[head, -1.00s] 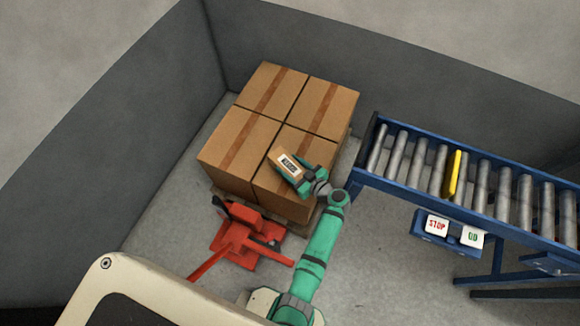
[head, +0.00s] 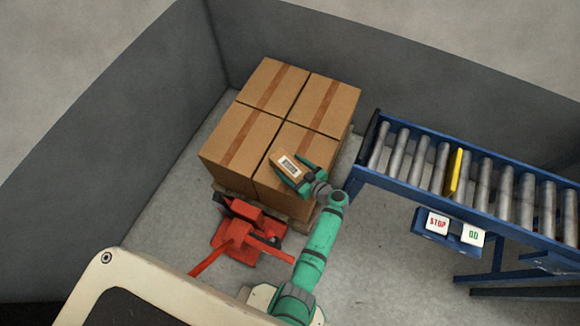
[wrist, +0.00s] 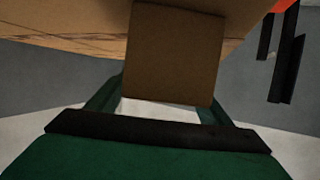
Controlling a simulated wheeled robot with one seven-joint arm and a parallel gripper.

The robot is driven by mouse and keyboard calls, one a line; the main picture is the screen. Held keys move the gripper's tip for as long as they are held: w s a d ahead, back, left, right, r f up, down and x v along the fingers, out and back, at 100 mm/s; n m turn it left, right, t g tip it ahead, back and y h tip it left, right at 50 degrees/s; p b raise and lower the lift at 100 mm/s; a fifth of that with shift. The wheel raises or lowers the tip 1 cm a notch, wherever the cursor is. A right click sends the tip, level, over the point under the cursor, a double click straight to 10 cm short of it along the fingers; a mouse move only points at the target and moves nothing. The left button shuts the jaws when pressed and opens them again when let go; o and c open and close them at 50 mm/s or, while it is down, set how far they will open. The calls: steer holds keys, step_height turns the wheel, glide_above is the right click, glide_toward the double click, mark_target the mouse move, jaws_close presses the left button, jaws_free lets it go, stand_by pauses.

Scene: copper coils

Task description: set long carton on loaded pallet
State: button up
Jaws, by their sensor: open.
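The long carton (head: 288,165) is a small brown box with a white barcode label. It lies on top of the front right big box of the loaded pallet (head: 234,184). My gripper (head: 293,176) is open at the carton's near end, with its fingers on either side of it. In the wrist view the carton's brown end face (wrist: 175,55) stands just beyond the gripper (wrist: 160,100), with a gap between it and the palm. Whether the fingers touch the carton is hard to tell.
Several big taped cartons (head: 240,140) fill the pallet. A red pallet jack (head: 245,235) stands at its front. Grey walls (head: 150,120) close in behind and left.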

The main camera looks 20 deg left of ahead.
steer(key=shift+d, duration=0.1)
steer(key=v, duration=0.7)
steer(key=shift+s+d+r, duration=0.15)
steer(key=shift+d, duration=0.05)
stand_by(0.3)
